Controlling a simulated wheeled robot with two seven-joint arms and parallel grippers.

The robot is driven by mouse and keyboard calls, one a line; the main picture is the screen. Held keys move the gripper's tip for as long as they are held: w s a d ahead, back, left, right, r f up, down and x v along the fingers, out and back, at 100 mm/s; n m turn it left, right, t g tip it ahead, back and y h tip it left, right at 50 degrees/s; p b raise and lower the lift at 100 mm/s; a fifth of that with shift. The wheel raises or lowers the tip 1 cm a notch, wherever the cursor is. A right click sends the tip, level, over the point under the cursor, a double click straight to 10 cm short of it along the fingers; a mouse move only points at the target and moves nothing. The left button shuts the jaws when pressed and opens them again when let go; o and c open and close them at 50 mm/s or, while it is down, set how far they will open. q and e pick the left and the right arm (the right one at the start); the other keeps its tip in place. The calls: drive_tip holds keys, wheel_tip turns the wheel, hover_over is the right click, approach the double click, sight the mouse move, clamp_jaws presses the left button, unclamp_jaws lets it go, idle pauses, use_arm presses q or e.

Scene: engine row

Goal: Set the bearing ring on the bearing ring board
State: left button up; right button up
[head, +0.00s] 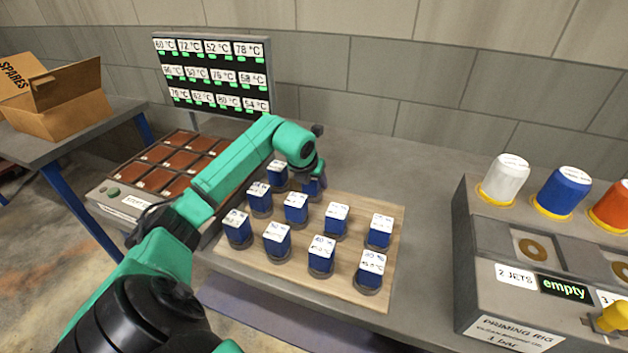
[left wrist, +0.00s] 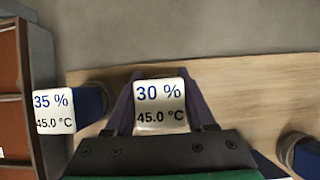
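No bearing ring or bearing ring board can be made out by name. Several blue blocks with white labelled tops and grey round bases stand on a pale wooden board (head: 215,248). My left gripper (head: 313,172) is over the back of that board, its fingers on either side of one blue block (head: 313,187). In the left wrist view this block's top (left wrist: 160,106) reads "30 %" and "45.0 °C", close between both fingers. Whether they press on it cannot be told. A neighbouring block (left wrist: 54,112) reads "35 %". My right gripper is out of view.
A unit with brown square pads (head: 160,155) and a green button stands left of the board, below a temperature display (head: 212,73). A grey priming rig (head: 510,272) with capped bottles stands at the right. An open cardboard box (head: 70,105) is at far left. The bench behind the board is clear.

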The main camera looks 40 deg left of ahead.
use_arm(q)
drive_tip(key=o, duration=0.4)
drive_tip(key=shift+r, duration=0.2)
drive_tip(key=shift+s+r, duration=0.15)
drive_tip(key=shift+r, duration=0.15)
drive_tip(key=b+v, duration=0.1)
drive_tip(key=v, duration=1)
drive_tip(key=shift+s+d+b, duration=0.1)
drive_tip(key=shift+s+b, duration=0.05)
drive_tip(key=shift+b, duration=0.25)
drive_tip(key=shift+r, duration=0.15)
